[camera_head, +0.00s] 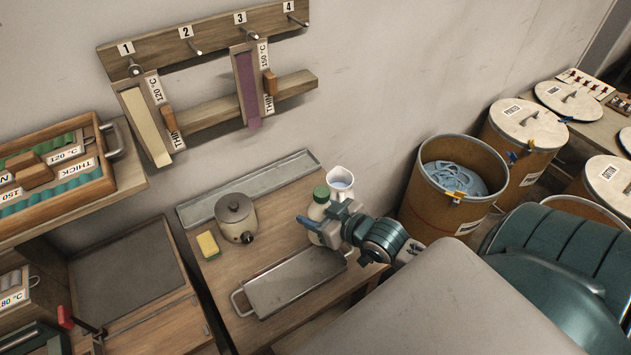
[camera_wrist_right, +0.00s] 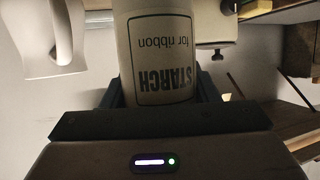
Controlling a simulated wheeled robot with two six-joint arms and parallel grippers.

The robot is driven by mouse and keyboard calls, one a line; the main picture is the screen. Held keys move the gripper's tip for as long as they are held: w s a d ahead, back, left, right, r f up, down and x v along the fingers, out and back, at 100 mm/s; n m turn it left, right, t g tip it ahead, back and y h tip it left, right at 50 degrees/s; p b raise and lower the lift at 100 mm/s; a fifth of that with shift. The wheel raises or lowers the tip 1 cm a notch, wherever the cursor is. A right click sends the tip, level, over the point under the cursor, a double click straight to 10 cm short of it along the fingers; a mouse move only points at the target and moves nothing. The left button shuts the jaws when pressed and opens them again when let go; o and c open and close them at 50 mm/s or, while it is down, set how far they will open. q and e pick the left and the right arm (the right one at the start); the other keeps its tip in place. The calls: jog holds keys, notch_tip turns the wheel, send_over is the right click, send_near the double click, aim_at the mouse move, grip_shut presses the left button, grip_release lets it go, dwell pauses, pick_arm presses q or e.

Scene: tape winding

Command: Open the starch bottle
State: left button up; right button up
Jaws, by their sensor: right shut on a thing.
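The starch bottle (camera_head: 315,211) is a pale bottle with a green cap (camera_head: 321,193), upright on the wooden table in the head view. In the right wrist view the bottle (camera_wrist_right: 165,55) shows upside down, with its label reading "STARCH for ribbon". My right gripper (camera_head: 325,227) is shut on the bottle's body, with a finger on each side of it. The cap is outside the wrist view; in the head view it sits on top of the bottle. My left gripper is not in view.
A white jug (camera_head: 341,182) stands right beside the bottle. A drum of blue ribbon (camera_head: 428,210) is at the right.

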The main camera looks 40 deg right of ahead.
jog(key=o, duration=0.4)
jog(key=shift+c, duration=0.2)
jog(key=c, duration=0.6)
jog(key=shift+o, duration=0.2)
jog(key=shift+w+r, duration=0.1)
jog(key=w+a+r+m+h, duration=0.2)
jog(key=w+a+r+h, duration=0.1)
jog(key=w+a+r, duration=0.8)
jog(key=s+a+f+n+g+y, duration=0.2)
jog(key=a+f+n+g+y, duration=0.6)
jog(key=a+n+g+y, duration=0.4)
jog(key=a+n+y, duration=0.1)
jog(key=n, duration=0.3)
jog(key=shift+f+y, duration=0.3)
jog(key=shift+y, duration=0.1)
jog(key=shift+a+f+n, duration=0.1)
jog(key=shift+a+n, duration=0.05)
jog(key=shift+n, duration=0.25)
grip_shut()
jog(key=shift+s+f, duration=0.1)
jog(key=shift+s, duration=0.05)
